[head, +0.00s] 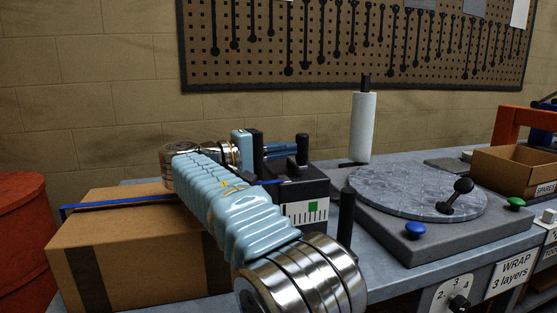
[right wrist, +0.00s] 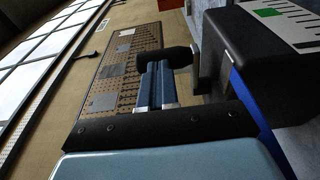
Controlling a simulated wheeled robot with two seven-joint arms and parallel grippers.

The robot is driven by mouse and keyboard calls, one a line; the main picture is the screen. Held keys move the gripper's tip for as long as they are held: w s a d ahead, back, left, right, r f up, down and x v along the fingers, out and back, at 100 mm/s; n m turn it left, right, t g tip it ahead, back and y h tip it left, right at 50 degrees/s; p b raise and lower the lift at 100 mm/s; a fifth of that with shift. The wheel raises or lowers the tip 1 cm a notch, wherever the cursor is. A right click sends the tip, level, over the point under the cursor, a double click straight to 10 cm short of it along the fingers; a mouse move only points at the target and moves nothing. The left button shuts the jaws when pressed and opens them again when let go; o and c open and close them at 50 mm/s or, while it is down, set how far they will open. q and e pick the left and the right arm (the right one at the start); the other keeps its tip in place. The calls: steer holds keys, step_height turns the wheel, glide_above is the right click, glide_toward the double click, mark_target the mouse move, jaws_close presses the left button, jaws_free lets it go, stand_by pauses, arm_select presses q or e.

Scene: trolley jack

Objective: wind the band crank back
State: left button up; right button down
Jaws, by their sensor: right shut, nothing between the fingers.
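The band crank shows as a black upright handle (head: 302,150) above a dark tensioner box (head: 297,188) with a white scale and green mark on its front. A blue band (head: 120,202) runs over the cardboard box (head: 130,245) to its left. My right gripper (head: 294,151) is shut and empty, its blue fingers level and pointing right, tips at the crank handle. In the right wrist view the shut fingers (right wrist: 155,70) end at the black handle (right wrist: 165,58); I cannot tell whether they touch it. My left gripper is out of view.
A grey turntable (head: 415,190) with a black knob stands right on the bench, with blue and green buttons on its base. A white roll (head: 363,127) stands behind. A spares bin (head: 515,170) is at far right. A red drum (head: 22,235) stands at left.

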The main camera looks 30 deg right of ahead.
steer(key=shift+d, duration=0.25)
steer(key=shift+r, duration=0.1)
step_height(320, 180, up, 3)
steer(key=shift+a+f+p, duration=0.1)
steer(key=shift+f+p, duration=0.1)
steer(key=shift+p, duration=0.25)
steer(key=s+a+r+b, duration=0.1)
steer(key=s+a+r, duration=0.7)
steer(key=s+r, duration=0.2)
steer(key=shift+s, duration=0.9)
